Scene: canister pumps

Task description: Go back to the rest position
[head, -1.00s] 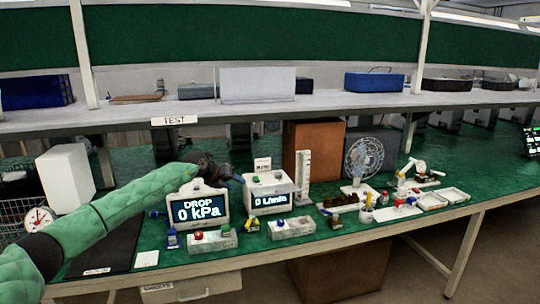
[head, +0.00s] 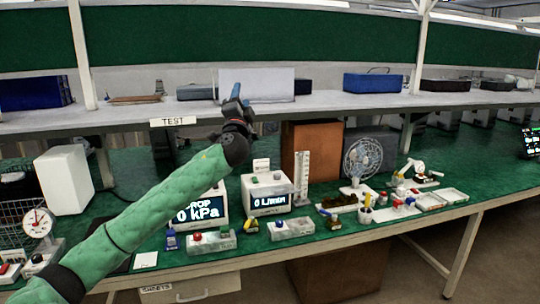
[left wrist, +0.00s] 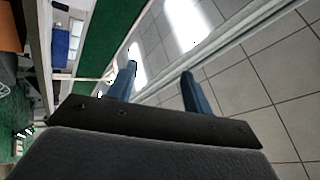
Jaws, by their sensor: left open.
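My left gripper (head: 236,100) is raised in front of the upper shelf in the head view, its blue fingers pointing up. In the left wrist view its two blue fingers (left wrist: 156,80) stand apart with nothing between them. My left arm in its green sleeve crosses the head view from the lower left and partly covers the display box (head: 205,209) reading kPa. My right gripper is not in view.
The green bench (head: 330,255) holds a flow meter box (head: 268,193), small valve blocks, a fan (head: 362,158), a brown box (head: 312,150), trays (head: 430,201) and a white box (head: 64,180). The shelf edge (head: 330,107) runs behind my gripper. A dial scale (head: 38,223) stands at left.

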